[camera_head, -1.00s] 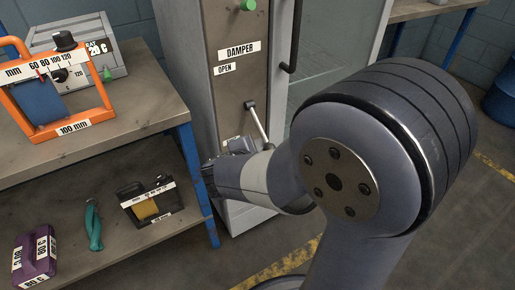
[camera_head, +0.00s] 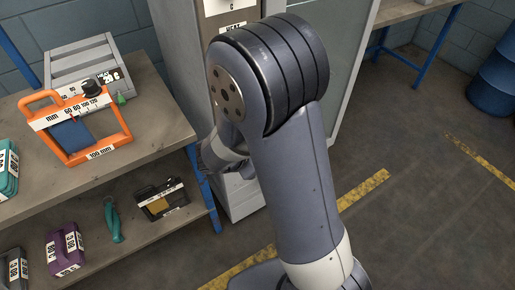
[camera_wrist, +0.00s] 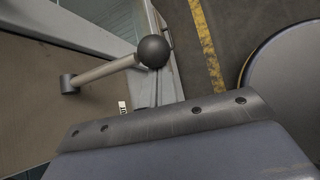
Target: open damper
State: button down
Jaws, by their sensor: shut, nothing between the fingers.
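The damper lever (camera_wrist: 108,69) shows in the wrist view as a grey rod with a black ball knob (camera_wrist: 154,51). Its round pivot (camera_wrist: 69,84) sits on a brown panel (camera_wrist: 30,100), and the rod points out to the right. In the head view my arm hides the lever and the damper label. My gripper (camera_head: 214,156) is partly hidden behind my arm, low beside the grey cabinet (camera_head: 180,45). In the wrist view its grey bolted body (camera_wrist: 165,125) fills the bottom, below the lever and apart from the knob. It is shut and empty.
A workbench (camera_head: 165,110) on the left holds an orange-framed gauge (camera_head: 85,125) and a grey box (camera_head: 80,60). Its lower shelf holds a black gauge (camera_head: 161,199), teal pliers (camera_head: 113,220) and a purple case (camera_head: 65,248). Floor on the right is clear up to a blue drum (camera_head: 495,80).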

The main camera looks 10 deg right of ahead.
notch_tip(320, 180, up, 9)
jog(key=w+n+g+h+p, duration=0.2)
jog(key=g+p, duration=0.3)
jog(key=p, duration=1.1)
jog(key=shift+w+a+n+g, duration=0.25)
jog(key=shift+a+n+g, duration=0.05)
jog(key=shift+a+n, duration=0.1)
jog(key=shift+w+r, duration=0.1)
jog(key=shift+r, duration=0.1)
notch_tip(320, 180, down, 4)
jog(key=s+a+b, duration=0.1)
jog(key=s+b, duration=0.2)
jog(key=w+v, duration=0.1)
jog(key=v, duration=0.9)
jog(key=shift+a+r, duration=0.2)
jog(key=shift+w, duration=0.1)
